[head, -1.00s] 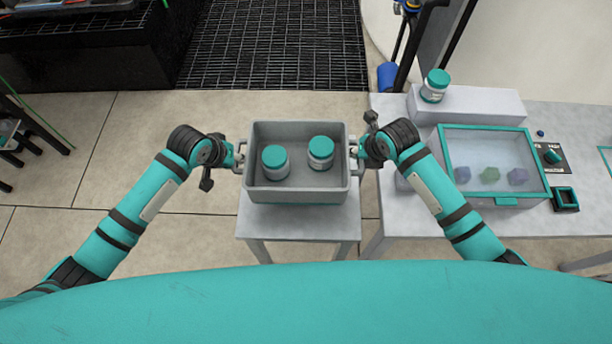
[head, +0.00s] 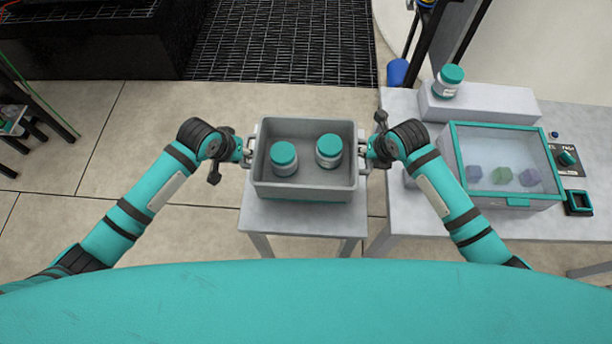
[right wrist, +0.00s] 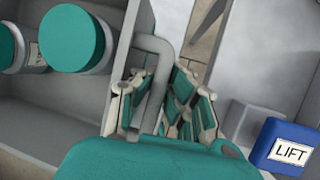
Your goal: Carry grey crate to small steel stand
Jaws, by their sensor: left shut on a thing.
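The grey crate (head: 262,187) is an open box with two teal-lidded jars (head: 284,158) (head: 329,151) standing inside. In the head view it sits level over the top of the small light-grey stand (head: 300,220); I cannot tell whether its base touches. My left gripper (head: 246,153) is shut on the crate's left handle. My right gripper (head: 368,153) is at the right handle. In the right wrist view the handle (right wrist: 158,80) passes between the fingers of the right gripper (right wrist: 160,105), which look shut on it.
Close to the right is a long grey table (head: 415,225) with a teal-framed clear-lidded case (head: 502,165), a raised block (head: 490,104) bearing another jar (head: 447,82), and a control panel (head: 567,158). A blue LIFT block (right wrist: 287,148) shows in the right wrist view. Floor (head: 110,150) is open at left.

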